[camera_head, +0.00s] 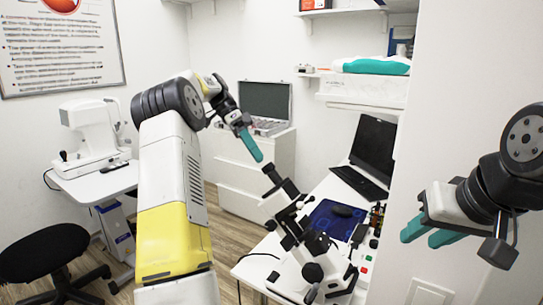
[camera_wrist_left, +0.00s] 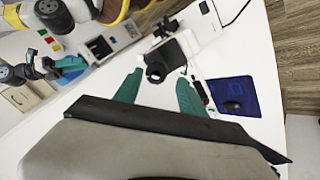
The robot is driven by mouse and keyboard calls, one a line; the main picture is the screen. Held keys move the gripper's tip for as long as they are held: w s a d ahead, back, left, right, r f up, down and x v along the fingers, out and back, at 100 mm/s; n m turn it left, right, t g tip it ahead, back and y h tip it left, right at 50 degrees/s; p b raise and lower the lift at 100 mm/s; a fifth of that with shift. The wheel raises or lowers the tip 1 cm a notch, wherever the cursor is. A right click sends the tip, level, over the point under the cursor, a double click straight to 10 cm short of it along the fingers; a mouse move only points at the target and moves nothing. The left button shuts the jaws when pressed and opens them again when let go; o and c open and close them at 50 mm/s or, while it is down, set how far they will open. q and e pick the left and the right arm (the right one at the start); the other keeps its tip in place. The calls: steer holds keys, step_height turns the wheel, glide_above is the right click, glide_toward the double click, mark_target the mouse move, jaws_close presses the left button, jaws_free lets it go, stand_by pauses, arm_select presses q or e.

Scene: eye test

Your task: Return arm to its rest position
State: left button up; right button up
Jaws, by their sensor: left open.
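In the head view my left gripper (camera_head: 257,155) is raised above the near side of the white desk, in the middle of the picture. Its teal fingers point down and to the right, over the slit lamp (camera_head: 313,270), and hold nothing. In the left wrist view the fingers of my left gripper (camera_wrist_left: 160,88) stand apart with white tabletop between them. My right gripper (camera_head: 428,234) is at the right edge of the head view.
The white desk (camera_head: 252,268) also bears a black laptop (camera_head: 371,152) and a blue mat (camera_head: 333,222) with a dark mouse. A white cabinet (camera_head: 246,186) with an open case (camera_head: 265,100) stands behind. A black stool (camera_head: 42,252) and another instrument (camera_head: 90,132) are at left.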

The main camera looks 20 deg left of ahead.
arm_select(q)
steer(key=s+d+r+n+t+y, duration=0.5)
steer(key=s+d, duration=0.4)
steer(key=s, duration=0.4)
steer(key=s+d+f+n+t, duration=0.1)
steer(key=s+f+n+t, duration=0.1)
steer(key=s, duration=0.5)
steer(key=s+f+n+t, duration=0.2)
steer(key=s+f+n, duration=0.2)
steer(key=s, duration=0.3)
steer(key=shift+s+d+n+y, duration=0.3)
steer(key=shift+d+n+y, duration=0.1)
steer(key=shift+n, duration=0.2)
steer(key=shift+f, duration=0.1)
